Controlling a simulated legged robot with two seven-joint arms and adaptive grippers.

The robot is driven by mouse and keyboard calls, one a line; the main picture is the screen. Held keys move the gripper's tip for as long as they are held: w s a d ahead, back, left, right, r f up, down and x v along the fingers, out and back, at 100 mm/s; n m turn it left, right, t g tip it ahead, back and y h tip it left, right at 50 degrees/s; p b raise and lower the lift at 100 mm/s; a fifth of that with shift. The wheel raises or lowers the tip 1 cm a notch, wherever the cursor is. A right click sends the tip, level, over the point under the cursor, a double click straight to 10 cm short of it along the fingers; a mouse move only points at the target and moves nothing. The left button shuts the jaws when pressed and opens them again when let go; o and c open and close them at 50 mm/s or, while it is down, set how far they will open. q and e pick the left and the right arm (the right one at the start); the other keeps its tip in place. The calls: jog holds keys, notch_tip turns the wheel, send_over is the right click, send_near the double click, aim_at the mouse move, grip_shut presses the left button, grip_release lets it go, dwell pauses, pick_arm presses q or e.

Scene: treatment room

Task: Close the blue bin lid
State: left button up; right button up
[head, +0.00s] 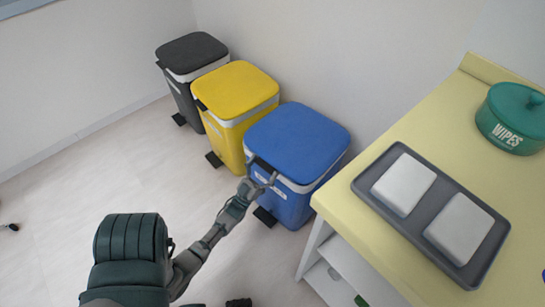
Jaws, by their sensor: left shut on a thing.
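The blue bin (290,203) stands at the right end of a row of three bins, next to the yellow cabinet. Its blue lid (300,138) lies over the top, roughly level, with a white rim band showing below it. A dark tab sits at the lid's front edge. My left gripper (262,178) is at this front edge, shut on the dark tab of the lid. The fingertips partly cover the tab, so the exact contact is hard to see. My right gripper is not in view.
A yellow bin (236,88) and a black bin (192,54) stand to the left, lids down. A yellow-topped cabinet (440,135) at right holds a grey tray (437,223) with two white blocks and a green wipes tub (512,118).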

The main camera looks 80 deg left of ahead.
pick_arm(q)
jog(key=shift+w+d+f+t+y, duration=0.1)
jog(key=shift+f+t+y, duration=0.05)
jog(key=shift+f, duration=0.4)
jog(key=shift+w+f+t+y, duration=0.1)
jog(key=shift+f+t+y, duration=0.05)
jog(key=shift+f, duration=0.4)
jog(key=shift+d+f, duration=0.2)
jog(key=shift+f, duration=0.2)
jog(key=o, duration=1.3)
jog(key=v, duration=1.1)
jog(key=shift+s+a+f, duration=0.15)
jog(key=shift+s+f, duration=0.15)
jog(key=shift+f, duration=0.1)
